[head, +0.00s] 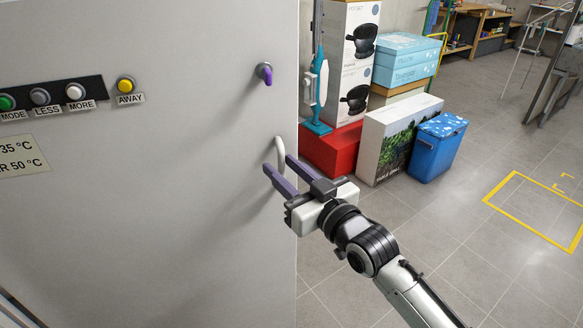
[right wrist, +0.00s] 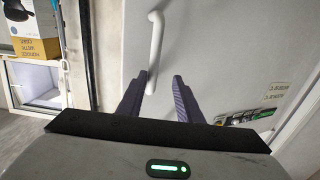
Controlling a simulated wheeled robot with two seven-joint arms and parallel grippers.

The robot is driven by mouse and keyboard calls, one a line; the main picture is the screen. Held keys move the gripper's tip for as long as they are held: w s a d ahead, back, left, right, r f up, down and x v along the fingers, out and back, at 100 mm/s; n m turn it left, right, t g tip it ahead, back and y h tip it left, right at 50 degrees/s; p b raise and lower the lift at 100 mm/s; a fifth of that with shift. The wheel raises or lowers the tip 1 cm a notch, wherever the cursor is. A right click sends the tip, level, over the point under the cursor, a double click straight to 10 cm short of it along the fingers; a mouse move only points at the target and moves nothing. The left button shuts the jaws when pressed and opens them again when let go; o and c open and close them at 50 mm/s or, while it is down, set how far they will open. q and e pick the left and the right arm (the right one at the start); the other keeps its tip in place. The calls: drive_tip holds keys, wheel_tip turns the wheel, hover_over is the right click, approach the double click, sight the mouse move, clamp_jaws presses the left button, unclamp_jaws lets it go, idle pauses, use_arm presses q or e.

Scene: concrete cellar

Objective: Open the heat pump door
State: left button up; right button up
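The heat pump door (head: 190,190) is a large grey panel that fills the left of the head view. It looks shut. A white curved handle (head: 281,152) sits near its right edge and also shows in the right wrist view (right wrist: 155,50). My right gripper (head: 279,165) is open, its two purple fingers pointing at the door by the handle. In the right wrist view the handle's lower end appears between or just beyond the fingertips (right wrist: 159,77); I cannot tell whether they touch it. My left gripper is not in view.
Buttons (head: 75,92) and labels are at the left of the panel. Boxes (head: 400,135), a red box (head: 333,150) and a blue bin (head: 437,147) stand right of the door.

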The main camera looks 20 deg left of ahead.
drive_tip(key=shift+o, duration=0.7)
drive_tip(key=shift+s+a, duration=0.45)
drive_tip(key=shift+a, duration=0.1)
drive_tip(key=shift+d, duration=0.1)
drive_tip(key=shift+d+r, duration=0.1)
drive_tip(key=v, duration=1)
drive_tip(key=shift+w+d, duration=0.2)
drive_tip(key=shift+d, duration=0.15)
